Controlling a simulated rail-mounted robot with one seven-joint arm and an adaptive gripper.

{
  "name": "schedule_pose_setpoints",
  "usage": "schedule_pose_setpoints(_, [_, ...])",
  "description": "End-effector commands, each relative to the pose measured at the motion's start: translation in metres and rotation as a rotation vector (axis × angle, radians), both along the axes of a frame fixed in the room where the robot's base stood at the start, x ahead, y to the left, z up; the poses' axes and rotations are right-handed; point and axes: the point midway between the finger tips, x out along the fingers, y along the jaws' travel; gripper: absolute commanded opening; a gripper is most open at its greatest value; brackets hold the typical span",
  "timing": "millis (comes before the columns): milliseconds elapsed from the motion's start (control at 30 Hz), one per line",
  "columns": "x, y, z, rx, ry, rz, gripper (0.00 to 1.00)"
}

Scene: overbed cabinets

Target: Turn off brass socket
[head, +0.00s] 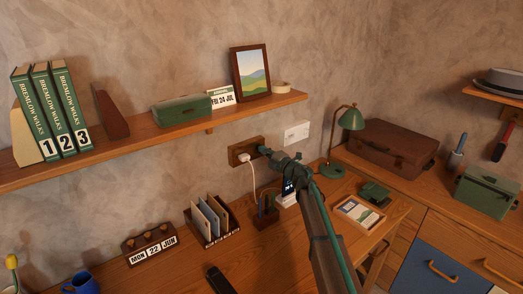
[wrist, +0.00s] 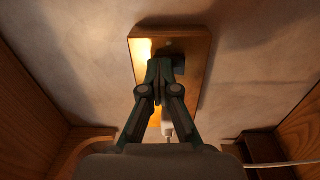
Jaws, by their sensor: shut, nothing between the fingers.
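The brass socket (head: 240,152) is a plate on the wall below the shelf, with a white plug (head: 243,157) in its left part and a white cable hanging down. In the wrist view the brass socket (wrist: 197,82) fills the top middle, lit brightly on its left side, with the plug (wrist: 167,129) at its lower end. My gripper (head: 266,151) is shut and empty, its tips at the right part of the socket. In the wrist view my gripper (wrist: 160,64) covers the middle of the plate. The switch is hidden or too dark to tell, and so is contact.
A white wall plate (head: 297,132) is right of the socket. The shelf (head: 150,139) runs above. Below stand a letter rack (head: 209,220), a small pen holder (head: 265,219) and a phone on a stand (head: 287,192). A green lamp (head: 349,120) stands to the right.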

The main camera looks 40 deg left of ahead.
Motion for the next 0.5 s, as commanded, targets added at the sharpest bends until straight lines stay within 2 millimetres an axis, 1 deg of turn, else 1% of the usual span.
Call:
schedule_pose_setpoints(67, [-0.001,-0.002,0.001,0.0,0.0,0.001,0.0])
schedule_pose_setpoints(167, [-0.003,-0.012,0.004,0.0,0.0,-0.001,0.0])
schedule_pose_setpoints(267, [-0.008,-0.029,0.007,0.0,0.0,-0.002,0.0])
schedule_pose_setpoints(333, [-0.012,-0.042,0.01,0.001,0.0,-0.002,0.0])
schedule_pose_setpoints(400, [-0.016,-0.057,0.007,0.001,-0.001,-0.004,0.0])
schedule_pose_setpoints(500, [-0.021,-0.078,0.009,0.001,-0.001,-0.003,0.0])
